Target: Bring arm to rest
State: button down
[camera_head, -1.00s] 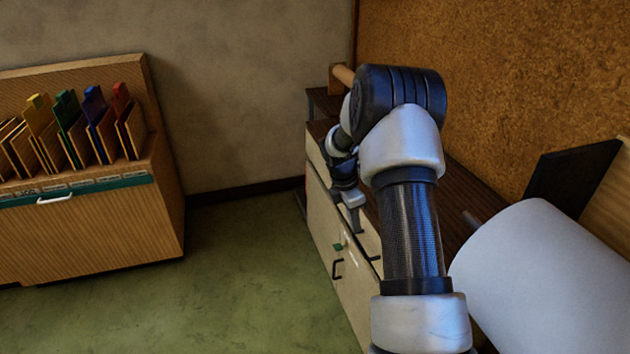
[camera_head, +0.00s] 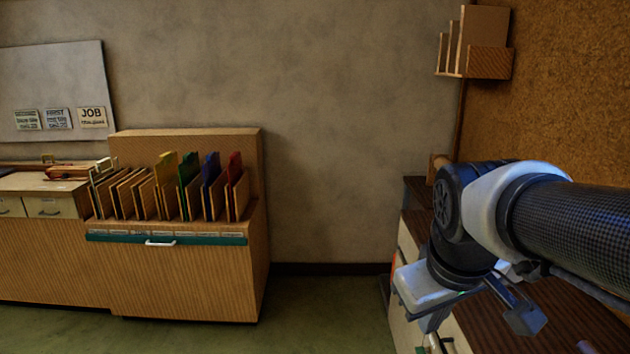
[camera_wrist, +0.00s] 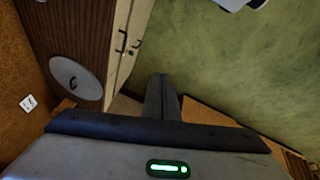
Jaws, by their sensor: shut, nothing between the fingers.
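My gripper (camera_wrist: 161,80) shows in the wrist view with its two dark fingers together and nothing between them. They point out over the green floor beside a cream cabinet (camera_wrist: 126,45). In the head view my arm enters from the right edge and bends at a dark elbow joint. The pale hand hangs below that joint, in front of the dark-topped cabinet (camera_head: 415,246) on the right. Its fingertips are hard to make out there.
A wooden rack with coloured dividers (camera_head: 180,195) stands left, beside a worktop with drawers (camera_head: 45,205). A wall shelf (camera_head: 475,45) hangs at upper right. A grey disc (camera_wrist: 75,77) lies on the cabinet top in the wrist view. Green floor (camera_head: 325,315) is clear between rack and cabinet.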

jog(key=s+a+m+t+y, duration=0.1)
jog(key=s+a+m, duration=0.2)
jog(key=s, duration=0.4)
notch_tip(320, 180, up, 16)
jog(key=p, duration=1.6)
jog(key=shift+w+f, duration=0.15)
jog(key=shift+d, duration=0.1)
